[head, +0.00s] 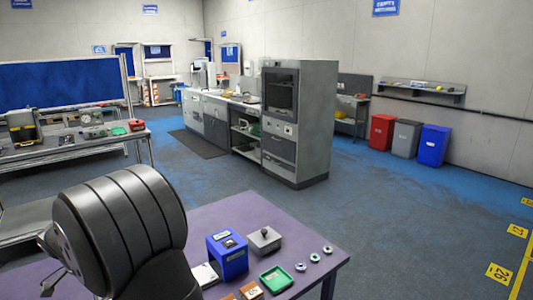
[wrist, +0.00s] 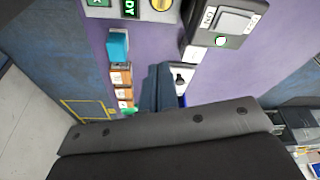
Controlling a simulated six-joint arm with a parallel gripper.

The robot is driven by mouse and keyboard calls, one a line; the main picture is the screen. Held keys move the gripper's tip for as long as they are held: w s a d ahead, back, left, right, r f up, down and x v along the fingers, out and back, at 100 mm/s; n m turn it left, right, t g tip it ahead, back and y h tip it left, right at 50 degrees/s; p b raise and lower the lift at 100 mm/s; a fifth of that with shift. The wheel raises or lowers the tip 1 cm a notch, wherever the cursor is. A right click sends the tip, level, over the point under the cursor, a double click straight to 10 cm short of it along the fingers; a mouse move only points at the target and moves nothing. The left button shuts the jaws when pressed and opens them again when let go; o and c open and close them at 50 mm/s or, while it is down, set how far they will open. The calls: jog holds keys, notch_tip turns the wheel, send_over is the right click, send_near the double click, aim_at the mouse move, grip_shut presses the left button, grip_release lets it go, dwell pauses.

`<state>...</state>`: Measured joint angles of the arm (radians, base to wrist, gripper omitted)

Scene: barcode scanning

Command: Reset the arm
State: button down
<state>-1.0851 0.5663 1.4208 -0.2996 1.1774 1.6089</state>
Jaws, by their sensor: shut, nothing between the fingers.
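My gripper (wrist: 158,88) shows in the wrist view as two blue-grey fingers closed together, with nothing between them. It hangs over the purple table (wrist: 148,40), which also shows in the head view (head: 215,215). Beside the fingers on the left are a cyan block (wrist: 118,45) and a column of small orange-and-white pieces (wrist: 121,78). A dark device with white labels (wrist: 222,22) is at the upper right. In the head view, my dark arm link fills the lower left, and I cannot make out the fingertips there.
In the head view, a blue box (head: 228,262), a grey box with a black knob (head: 264,240), a green tray (head: 276,279) and small rings (head: 314,257) stand on the table. A side bench (head: 80,143) is at left. The floor beyond is open.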

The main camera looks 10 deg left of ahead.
notch_tip(320, 180, up, 4)
jog(key=a+m+g+y, duration=0.2)
jog(key=m+g, duration=0.1)
jog(key=m, duration=0.1)
jog(key=f, duration=1.1)
jog(key=shift+s+d, duration=0.15)
jog(key=shift+d, duration=0.1)
notch_tip(320, 180, up, 10)
jog(key=a+n, duration=0.1)
jog(key=a, duration=0.1)
jog(key=shift+f+t, duration=0.15)
jog(key=shift+t, duration=0.15)
jog(key=c, duration=2.1)
grip_release()
